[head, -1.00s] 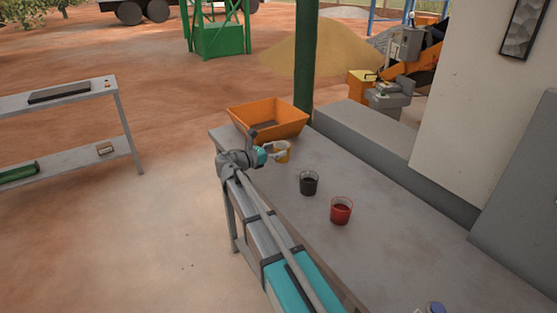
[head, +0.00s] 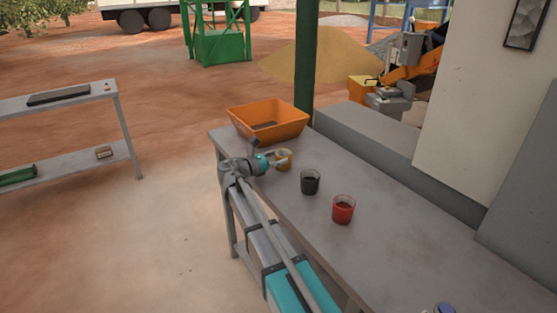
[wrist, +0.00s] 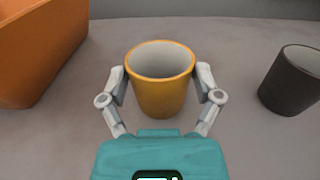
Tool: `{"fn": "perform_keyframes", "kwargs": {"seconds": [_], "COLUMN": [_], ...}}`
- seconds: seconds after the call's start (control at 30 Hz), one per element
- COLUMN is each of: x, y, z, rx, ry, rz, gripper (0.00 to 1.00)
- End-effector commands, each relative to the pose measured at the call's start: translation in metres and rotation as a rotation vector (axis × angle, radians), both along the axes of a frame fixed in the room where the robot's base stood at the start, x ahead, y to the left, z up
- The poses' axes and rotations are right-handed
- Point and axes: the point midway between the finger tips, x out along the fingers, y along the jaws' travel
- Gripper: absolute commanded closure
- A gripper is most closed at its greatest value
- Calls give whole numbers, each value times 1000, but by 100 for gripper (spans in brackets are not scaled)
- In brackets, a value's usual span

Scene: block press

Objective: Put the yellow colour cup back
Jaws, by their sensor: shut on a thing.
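The yellow cup (wrist: 160,95) stands upright between the two fingers of my gripper (wrist: 160,84) in the wrist view. The fingers touch it on both sides, and its inside looks empty and pale from here. In the head view the yellow cup (head: 284,160) is at the far end of the grey table, partly hidden by my gripper (head: 277,161). It appears to be on or very close to the table top; I cannot tell which. A black cup (head: 310,182) and a red cup (head: 343,209) stand upright in a row nearer to me.
An orange tub (head: 268,121) stands on the table's far end, left of the yellow cup in the wrist view. The black cup also shows at right there (wrist: 293,80). The grey table (head: 400,230) is clear to the right of the cups. A green post (head: 305,60) rises behind.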

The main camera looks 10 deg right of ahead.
Motion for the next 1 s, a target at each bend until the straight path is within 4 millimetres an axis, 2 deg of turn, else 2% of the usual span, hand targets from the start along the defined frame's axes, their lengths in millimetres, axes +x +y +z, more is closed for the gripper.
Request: {"fn": "perform_keyframes", "kwargs": {"seconds": [0.33, 0.37, 0.43, 1.0], "x": [0, 0, 0, 0], "y": [-2, -2, -2, -1], "z": [-4, -3, -3, 0], "rx": [0, 0, 0, 0], "ry": [0, 0, 0, 0], "rz": [-1, -1, -1, -1], "gripper": [79, 14, 1, 0]}}
